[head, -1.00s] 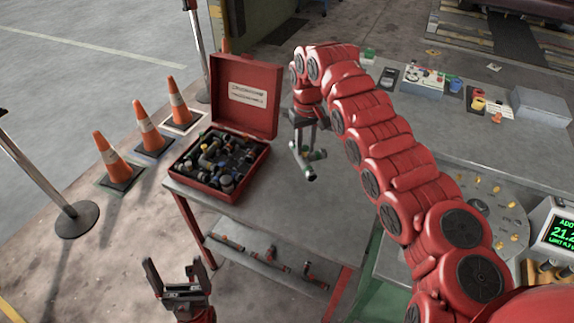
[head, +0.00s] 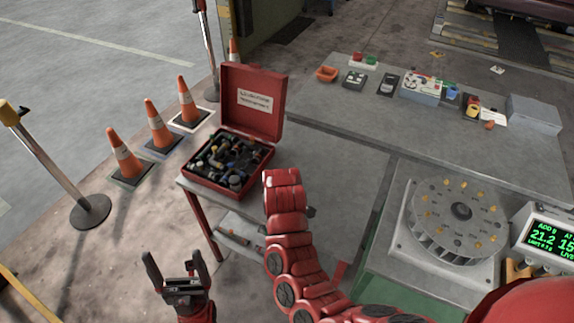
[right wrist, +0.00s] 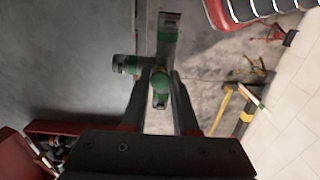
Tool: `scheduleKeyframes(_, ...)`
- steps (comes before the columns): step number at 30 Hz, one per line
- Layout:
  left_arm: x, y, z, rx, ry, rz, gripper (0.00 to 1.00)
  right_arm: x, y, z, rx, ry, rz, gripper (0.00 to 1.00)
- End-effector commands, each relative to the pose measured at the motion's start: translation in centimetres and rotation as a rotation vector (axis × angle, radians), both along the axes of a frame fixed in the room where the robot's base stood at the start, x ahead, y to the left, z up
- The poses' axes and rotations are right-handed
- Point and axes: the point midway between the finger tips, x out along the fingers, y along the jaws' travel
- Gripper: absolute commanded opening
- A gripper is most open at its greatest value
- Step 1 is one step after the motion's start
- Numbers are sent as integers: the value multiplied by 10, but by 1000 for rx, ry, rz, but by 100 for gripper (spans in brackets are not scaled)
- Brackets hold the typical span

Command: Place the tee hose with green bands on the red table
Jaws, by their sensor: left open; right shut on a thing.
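The tee hose with green bands (right wrist: 167,38) is a grey fitting with green rings at its ends. In the right wrist view it sits between the fingers of my right gripper (right wrist: 160,88), which is shut on it. In the head view my right arm hides the tee and nearly all of that gripper. The red table (head: 335,165) has a grey top and red legs; my right forearm is over its front part. Whether the tee touches the top cannot be told. My left gripper (head: 175,272) is open and empty, left of the table's front.
An open red case (head: 262,128) full of dark fittings stands on the table's left end. Several orange cones (head: 157,130) stand left. A back bench (head: 400,115) holds small items. A round dial device (head: 460,215) and a green display (head: 556,238) are at right.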

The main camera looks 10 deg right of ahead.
Motion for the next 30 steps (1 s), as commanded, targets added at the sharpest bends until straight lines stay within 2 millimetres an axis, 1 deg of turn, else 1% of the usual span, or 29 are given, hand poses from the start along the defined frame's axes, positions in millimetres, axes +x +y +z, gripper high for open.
scheduleKeyframes(2, 0, 0, 2, 0, 0, 0, 90, -5, -3, -3, 1, 1, 8, 0)
scheduleKeyframes(5, 0, 0, 0, 0, 0, 0, 90, 1, -16, -6, -3, -1, 11, 0)
scheduleKeyframes(7, 0, 0, -2, 0, 0, 0, 90, 11, -30, -7, -4, -4, 9, 0)
scheduleKeyframes(12, 0, 0, -19, 0, 0, 0, 90, 42, -70, -15, -6, -5, 10, 0)
scheduleKeyframes(15, 0, 0, -9, 0, 0, 0, 90, 56, -92, -11, -4, 3, 9, 0)
scheduleKeyframes(18, 0, 0, 1, 0, 0, 0, 90, 67, -104, -11, -2, 2, 12, 0)
scheduleKeyframes(22, 0, 0, 6, 0, 0, 0, 90, 80, -118, -13, -2, -1, 15, 0)
scheduleKeyframes(27, 0, 0, 10, 0, 0, 0, 90, 87, -128, -18, -1, 0, 14, 0)
scheduleKeyframes(30, 0, 0, 10, 0, 0, 0, 90, 88, -131, -19, 0, 1, 13, 0)
